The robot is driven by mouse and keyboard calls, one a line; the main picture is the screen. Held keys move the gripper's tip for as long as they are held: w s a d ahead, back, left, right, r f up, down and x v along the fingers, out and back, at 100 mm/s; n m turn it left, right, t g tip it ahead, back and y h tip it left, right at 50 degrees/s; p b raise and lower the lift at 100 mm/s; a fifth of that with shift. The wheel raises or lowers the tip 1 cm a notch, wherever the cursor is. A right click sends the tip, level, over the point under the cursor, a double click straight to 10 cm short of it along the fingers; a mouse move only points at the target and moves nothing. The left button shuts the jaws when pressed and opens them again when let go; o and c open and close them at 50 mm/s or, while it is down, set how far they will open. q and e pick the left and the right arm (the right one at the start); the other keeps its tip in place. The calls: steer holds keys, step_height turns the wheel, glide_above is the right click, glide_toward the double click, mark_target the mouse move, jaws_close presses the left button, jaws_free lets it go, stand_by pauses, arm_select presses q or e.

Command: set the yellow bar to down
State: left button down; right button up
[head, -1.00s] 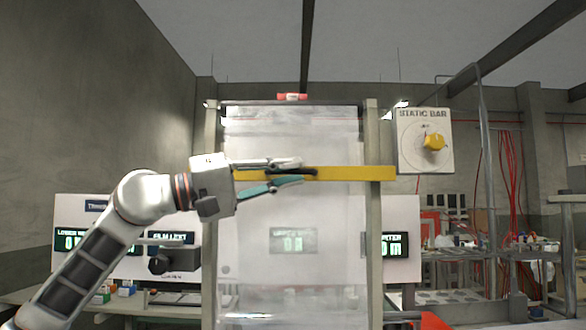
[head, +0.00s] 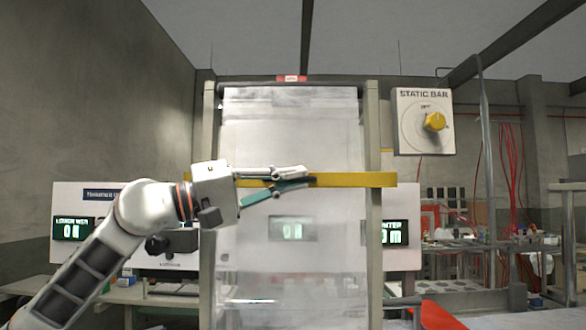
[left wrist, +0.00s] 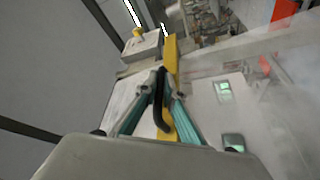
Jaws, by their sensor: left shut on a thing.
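The yellow bar (head: 350,180) runs level across the upper part of an upright frame (head: 374,240) with a translucent film sheet (head: 290,135). My left gripper (head: 300,178) reaches in from the left in front of the film. Its fingers are closed around the black handle (left wrist: 160,98) on the bar, which shows between the teal-padded fingertips in the left wrist view. The yellow bar (left wrist: 171,60) also shows beyond the fingers there. The fingers hide part of the handle in the head view. My right gripper is not in view.
A "STATIC BAR" box (head: 408,140) with a yellow knob (head: 435,121) stands right of the frame. Panels with green displays (head: 72,229) flank the film low down. A cluttered bench (head: 480,250) and a metal post (head: 485,190) are at right.

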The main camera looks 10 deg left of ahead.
arm_select(q)
step_height(320, 180, down, 6)
steer(key=shift+d+r+b, duration=0.15)
steer(key=shift+b, duration=0.65)
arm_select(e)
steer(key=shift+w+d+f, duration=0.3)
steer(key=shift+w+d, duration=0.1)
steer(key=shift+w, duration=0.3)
arm_select(q)
steer(key=c, duration=2.4)
jaws_free()
steer(key=shift+c, duration=0.2)
steer(key=shift+r, duration=0.1)
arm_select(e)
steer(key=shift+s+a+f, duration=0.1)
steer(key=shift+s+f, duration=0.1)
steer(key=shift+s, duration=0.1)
arm_select(q)
steer(key=v, duration=1.2)
